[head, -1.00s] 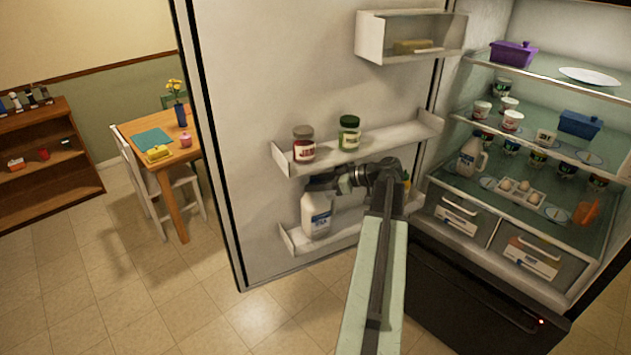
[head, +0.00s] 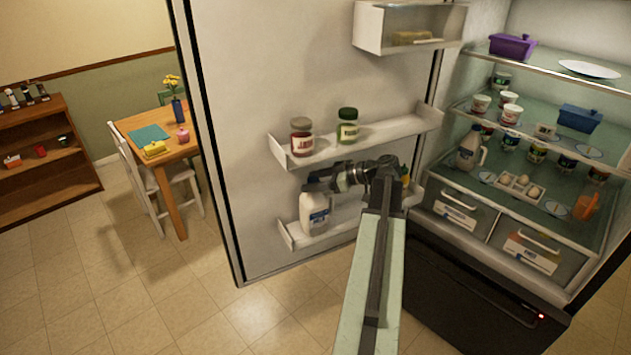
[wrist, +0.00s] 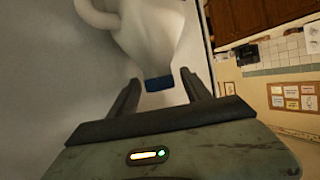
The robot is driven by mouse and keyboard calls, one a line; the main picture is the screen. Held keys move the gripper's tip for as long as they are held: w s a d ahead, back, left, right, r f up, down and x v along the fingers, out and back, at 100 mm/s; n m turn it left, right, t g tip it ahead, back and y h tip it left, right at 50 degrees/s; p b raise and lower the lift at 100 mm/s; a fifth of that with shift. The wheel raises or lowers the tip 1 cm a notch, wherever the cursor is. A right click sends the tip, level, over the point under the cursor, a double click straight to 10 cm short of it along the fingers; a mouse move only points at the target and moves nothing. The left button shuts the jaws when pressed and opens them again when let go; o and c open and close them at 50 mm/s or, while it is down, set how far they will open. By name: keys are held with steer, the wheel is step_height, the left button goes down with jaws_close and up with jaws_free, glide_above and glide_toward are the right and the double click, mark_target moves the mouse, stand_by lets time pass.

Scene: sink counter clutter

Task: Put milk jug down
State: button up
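The white milk jug (head: 313,213) with a dark label stands in the lower door shelf (head: 335,233) of the open fridge, at its left end. My gripper (head: 316,182) is at the jug's top, reaching in from the right. In the wrist view the jug (wrist: 150,35) and its blue cap (wrist: 159,83) lie between the two fingers of my gripper (wrist: 160,77). The fingers are spread, with gaps visible on both sides of the cap. The jug's base is partly hidden by the shelf's front lip.
A red-labelled jar (head: 301,138) and a green-lidded jar (head: 347,126) stand on the door shelf above my gripper. A second milk jug (head: 471,148) stands inside the fridge, among cups and eggs (head: 520,186). Open floor lies left of the door.

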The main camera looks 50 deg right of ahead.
steer(key=shift+r, duration=0.1)
steer(key=shift+s+d+r, duration=0.1)
steer(key=shift+s+r, duration=0.1)
steer(key=p+v, duration=0.4)
steer(key=v, duration=0.7)
steer(key=shift+s+p, duration=0.25)
steer(key=shift+p, duration=0.15)
steer(key=shift+d, duration=0.15)
